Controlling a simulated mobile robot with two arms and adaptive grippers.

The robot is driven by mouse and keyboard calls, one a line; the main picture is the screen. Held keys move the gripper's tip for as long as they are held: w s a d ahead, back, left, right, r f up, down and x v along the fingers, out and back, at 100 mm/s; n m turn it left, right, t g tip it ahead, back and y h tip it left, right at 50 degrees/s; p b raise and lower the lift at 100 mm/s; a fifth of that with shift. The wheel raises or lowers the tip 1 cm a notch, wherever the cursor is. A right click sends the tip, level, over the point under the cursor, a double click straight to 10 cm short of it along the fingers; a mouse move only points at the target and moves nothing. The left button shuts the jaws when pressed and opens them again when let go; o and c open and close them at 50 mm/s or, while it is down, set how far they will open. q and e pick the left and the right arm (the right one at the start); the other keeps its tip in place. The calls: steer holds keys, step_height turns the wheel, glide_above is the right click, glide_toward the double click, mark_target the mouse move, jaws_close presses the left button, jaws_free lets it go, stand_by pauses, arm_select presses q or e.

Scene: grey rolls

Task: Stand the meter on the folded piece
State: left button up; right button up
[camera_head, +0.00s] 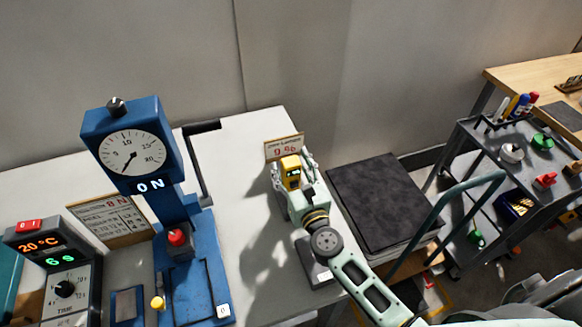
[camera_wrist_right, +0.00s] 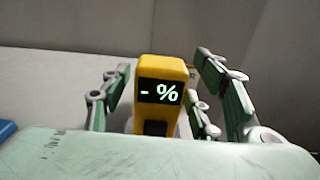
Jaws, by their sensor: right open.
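The meter (camera_head: 291,172) is a small yellow device with a dark display, standing upright on the pale table near its far edge. The wrist view shows gaps between the fingers and the meter's sides. I cannot tell for sure which thing is the folded piece. A dark, flat, textured slab (camera_head: 378,200) lies on a low platform right of the table. My left gripper is not in view.
A card reading 9.6% (camera_head: 284,147) stands just behind the meter. A blue press with a dial (camera_head: 130,155) and a timer box (camera_head: 65,285) stand at the left. A grey cart (camera_head: 480,190) with small items is at the right. A green handle (camera_head: 440,205) rises beside the slab.

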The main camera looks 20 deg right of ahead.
steer(key=shift+r+p, duration=0.25)
steer(key=shift+p, duration=0.05)
steer(key=s+b, duration=0.3)
steer(key=s, duration=0.9)
steer(key=shift+d, duration=0.25)
steer(key=shift+f, duration=0.15)
